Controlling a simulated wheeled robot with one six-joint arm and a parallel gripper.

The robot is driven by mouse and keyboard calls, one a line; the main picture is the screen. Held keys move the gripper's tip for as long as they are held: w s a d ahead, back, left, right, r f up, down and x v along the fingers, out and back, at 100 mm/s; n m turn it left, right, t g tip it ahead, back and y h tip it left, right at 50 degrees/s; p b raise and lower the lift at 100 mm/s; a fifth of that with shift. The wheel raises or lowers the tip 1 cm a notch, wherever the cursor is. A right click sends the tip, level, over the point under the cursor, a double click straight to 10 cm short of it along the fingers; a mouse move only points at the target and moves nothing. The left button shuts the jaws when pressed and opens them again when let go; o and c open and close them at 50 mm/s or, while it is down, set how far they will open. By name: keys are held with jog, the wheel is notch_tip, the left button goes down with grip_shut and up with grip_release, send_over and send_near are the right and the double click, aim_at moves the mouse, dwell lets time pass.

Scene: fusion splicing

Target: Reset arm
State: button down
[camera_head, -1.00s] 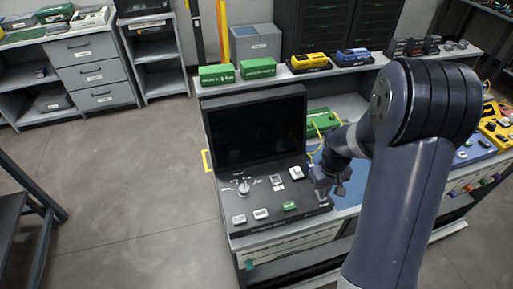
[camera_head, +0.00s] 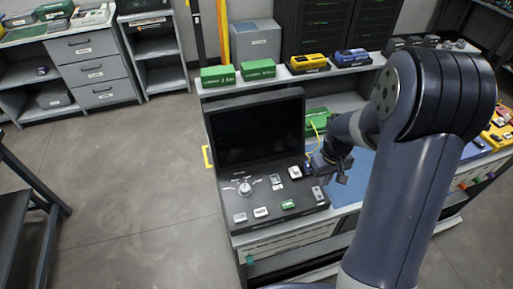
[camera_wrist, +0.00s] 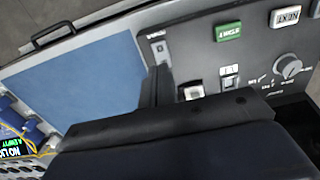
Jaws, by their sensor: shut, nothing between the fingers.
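My gripper (camera_head: 343,178) is at the right side of the black console (camera_head: 268,226) in the head view, raised above the bench and apart from the console's buttons. It is shut and empty. In the wrist view the dark gripper (camera_wrist: 158,88) stands in front of the console panel, with the blue mat (camera_wrist: 88,82) to its left. The console carries a dark, blank screen (camera_head: 256,132), a round knob (camera_head: 245,188), a green button (camera_head: 287,204) and several white buttons. The wrist view shows the green button (camera_wrist: 229,31) and the knob (camera_wrist: 291,66) at upper right.
Green boxes (camera_head: 217,75), a yellow device (camera_head: 309,63) and a blue device (camera_head: 353,57) stand on the shelf behind the console. A yellow cable (camera_head: 312,140) hangs near my wrist. Yellow equipment (camera_head: 499,134) is at far right. Open floor (camera_head: 130,180) lies to the left.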

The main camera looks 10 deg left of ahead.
aim_at(319, 196)
notch_tip(319, 196, down, 7)
jog(key=b, duration=0.5)
jog(key=shift+r, duration=0.1)
dwell(0.3)
